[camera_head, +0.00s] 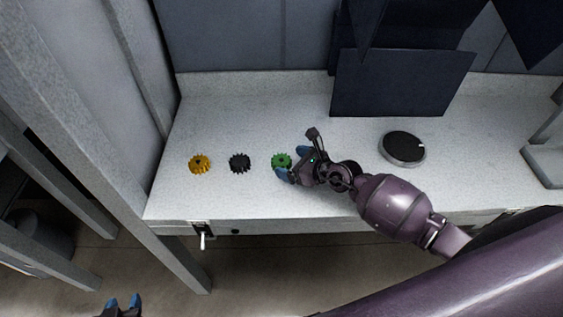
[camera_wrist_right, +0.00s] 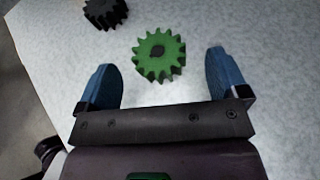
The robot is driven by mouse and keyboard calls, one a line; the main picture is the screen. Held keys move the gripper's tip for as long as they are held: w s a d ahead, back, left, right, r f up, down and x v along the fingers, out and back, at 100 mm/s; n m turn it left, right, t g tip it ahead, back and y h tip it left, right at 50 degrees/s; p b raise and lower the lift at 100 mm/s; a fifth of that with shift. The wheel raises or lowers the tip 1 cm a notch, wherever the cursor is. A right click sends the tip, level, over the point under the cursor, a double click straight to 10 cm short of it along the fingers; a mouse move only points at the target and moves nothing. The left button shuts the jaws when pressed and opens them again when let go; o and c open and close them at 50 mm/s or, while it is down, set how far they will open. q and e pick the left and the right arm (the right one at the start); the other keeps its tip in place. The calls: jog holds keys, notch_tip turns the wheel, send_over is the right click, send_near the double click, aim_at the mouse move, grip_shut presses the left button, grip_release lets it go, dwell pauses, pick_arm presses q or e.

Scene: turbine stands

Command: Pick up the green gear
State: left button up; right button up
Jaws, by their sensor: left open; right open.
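The green gear (camera_head: 281,160) lies flat on the light grey speckled worktop. In the right wrist view the green gear (camera_wrist_right: 158,55) shows whole, with a dark hole in its middle. My right gripper (camera_head: 290,163) is at the gear's right side in the head view. In its wrist view my right gripper (camera_wrist_right: 165,78) is open, blue fingers apart, with the gear ahead of and partly between the fingertips; nothing is held. My left gripper (camera_head: 123,302) is low at the bottom left, off the worktop, with its blue fingers apart and empty.
A black gear (camera_head: 240,163) and a yellow gear (camera_head: 199,163) lie in a row left of the green one. A dark round disc (camera_head: 403,147) sits to the right. A dark panel (camera_head: 400,85) stands at the back. The worktop (camera_head: 250,110) is clear behind the gears.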

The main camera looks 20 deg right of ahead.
aim_at(282, 160)
jog(key=x, duration=0.3)
jog(key=shift+a, duration=0.15)
jog(key=c, duration=1.3)
